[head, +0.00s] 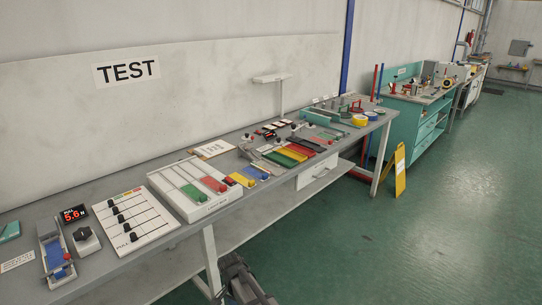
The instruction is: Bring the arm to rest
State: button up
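My gripper and its fingers do not show in the head view. A long grey bench (207,222) runs from the lower left to the middle of the picture, with test equipment along its top. A dark grey shape is partly seen at the bottom edge in front of the bench; I cannot tell whether it is part of my arm.
On the bench are a red-digit display (74,214), a black knob box (86,241), a white slider panel (135,219) and a white tray (205,188) with coloured blocks. A yellow floor sign (400,171) stands beyond. The green floor (440,235) at right is clear.

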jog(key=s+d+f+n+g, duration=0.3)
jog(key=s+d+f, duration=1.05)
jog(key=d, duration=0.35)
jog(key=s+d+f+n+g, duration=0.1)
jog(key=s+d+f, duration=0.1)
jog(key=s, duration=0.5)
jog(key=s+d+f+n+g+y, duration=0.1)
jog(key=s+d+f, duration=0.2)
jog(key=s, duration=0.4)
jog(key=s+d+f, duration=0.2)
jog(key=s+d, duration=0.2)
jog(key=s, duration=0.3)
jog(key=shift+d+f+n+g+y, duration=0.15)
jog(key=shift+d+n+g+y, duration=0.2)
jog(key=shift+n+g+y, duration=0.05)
